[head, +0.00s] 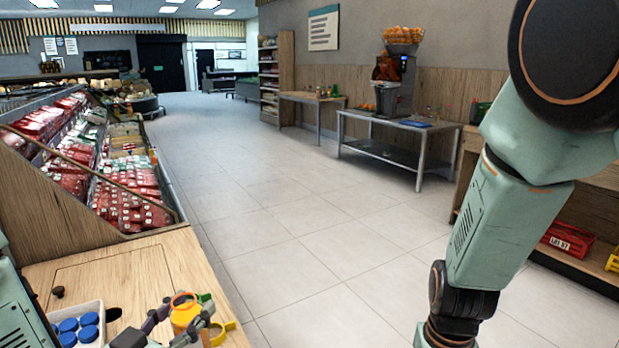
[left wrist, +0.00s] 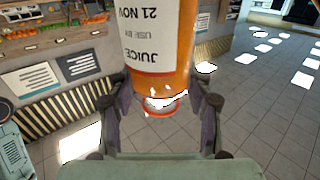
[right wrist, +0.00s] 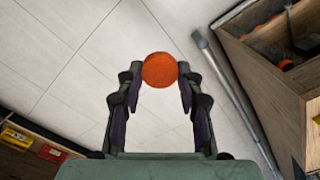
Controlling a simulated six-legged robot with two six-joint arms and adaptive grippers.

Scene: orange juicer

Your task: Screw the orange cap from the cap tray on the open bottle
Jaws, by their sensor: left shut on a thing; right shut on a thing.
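An orange juice bottle (head: 186,316) shows at the bottom of the head view, with an orange ring at its top. Its labelled side (left wrist: 150,50) fills the upper middle of the left wrist view, with a red-orange ring (left wrist: 165,106) at the neck end. My left gripper (left wrist: 158,88) is shut on the bottle, one finger on each side. My right gripper (right wrist: 160,74) is shut on a round orange cap (right wrist: 160,70), held at the fingertips over the floor, apart from the bottle. The right gripper is out of the head view. The cap tray (head: 52,315) shows several blue caps (head: 78,327).
The wooden counter (head: 130,270) lies at bottom left, with a small dark knob (head: 57,292) on it. A yellow item (head: 222,331) is beside the bottle. A juicer (head: 392,80) stands on a metal table (head: 350,118) across open floor. A wooden shelf unit (right wrist: 265,75) is at right in the right wrist view.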

